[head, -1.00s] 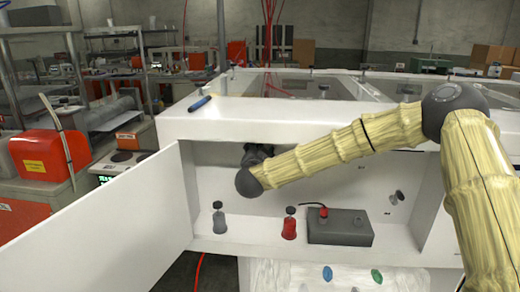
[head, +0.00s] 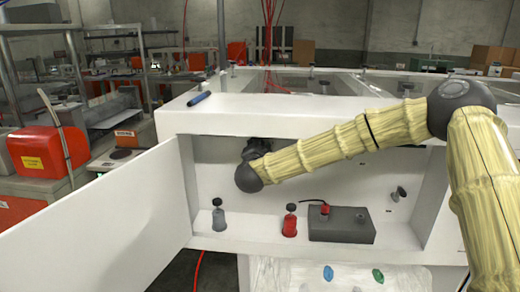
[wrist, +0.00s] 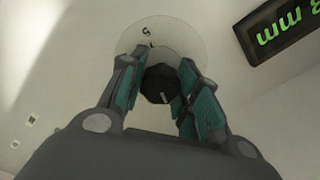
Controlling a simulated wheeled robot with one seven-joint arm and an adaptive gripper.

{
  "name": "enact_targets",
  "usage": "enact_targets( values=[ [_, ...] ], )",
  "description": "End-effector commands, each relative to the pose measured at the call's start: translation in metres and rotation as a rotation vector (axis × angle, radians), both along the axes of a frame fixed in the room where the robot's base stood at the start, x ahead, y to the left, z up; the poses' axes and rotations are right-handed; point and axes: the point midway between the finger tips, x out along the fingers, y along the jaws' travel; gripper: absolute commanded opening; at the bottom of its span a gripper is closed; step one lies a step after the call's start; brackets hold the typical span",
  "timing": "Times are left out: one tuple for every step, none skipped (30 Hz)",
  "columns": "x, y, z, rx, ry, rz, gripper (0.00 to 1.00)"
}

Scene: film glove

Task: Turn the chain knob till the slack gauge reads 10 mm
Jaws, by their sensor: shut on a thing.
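The chain knob (wrist: 158,86) is a dark, faceted knob with a pale index line, on a pale round dial plate (wrist: 185,38) in the wrist view. My gripper (wrist: 163,62) has its two green-padded fingers shut on it, one on each side. The slack gauge (wrist: 285,30) is a dark display with green characters at the top right. It appears upside down and reads "mm" with a digit like 8, cut by the frame edge, so the full number cannot be read. In the head view my gripper (head: 257,148) is inside the cabinet, and my arm hides the knob.
The white cabinet's door (head: 95,225) stands open at the left. On its ledge are a grey bottle (head: 219,218), a red bottle (head: 290,222) and a grey box (head: 342,226). A blue-handled tool (head: 200,98) lies on top. Another small knob (head: 398,192) is on the back wall.

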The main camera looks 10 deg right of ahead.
Motion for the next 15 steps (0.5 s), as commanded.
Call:
enact_targets(
  values=[
    [-0.0002, -0.0008, -0.0048, 0.040, -0.010, -0.001, 0.08],
    [-0.0002, -0.0009, -0.0048, 0.066, -0.017, -0.001, 0.08],
    [-0.0002, -0.0009, -0.0047, 0.101, -0.027, -0.001, 0.08],
    [-0.0002, -0.0008, -0.0046, 0.128, -0.034, -0.001, 0.08],
    [-0.0002, -0.0009, -0.0045, 0.153, -0.041, -0.001, 0.08],
    [-0.0003, -0.0010, -0.0047, 0.186, -0.050, -0.001, 0.08],
    [-0.0002, -0.0011, -0.0047, 0.212, -0.056, -0.001, 0.08],
    [-0.0002, -0.0012, -0.0049, 0.235, -0.062, -0.002, 0.08],
    [-0.0002, -0.0014, -0.0052, 0.266, -0.070, -0.002, 0.08],
    [-0.0002, -0.0016, -0.0053, 0.288, -0.076, -0.002, 0.08],
    [-0.0001, -0.0016, -0.0053, 0.310, -0.081, -0.002, 0.08],
    [-0.0002, -0.0016, -0.0053, 0.337, -0.088, -0.002, 0.08],
    [-0.0002, -0.0015, -0.0052, 0.356, -0.093, -0.002, 0.08],
    [-0.0002, -0.0014, -0.0051, 0.373, -0.098, -0.002, 0.08],
    [-0.0002, -0.0012, -0.0049, 0.397, -0.104, -0.001, 0.08]
  ],
)
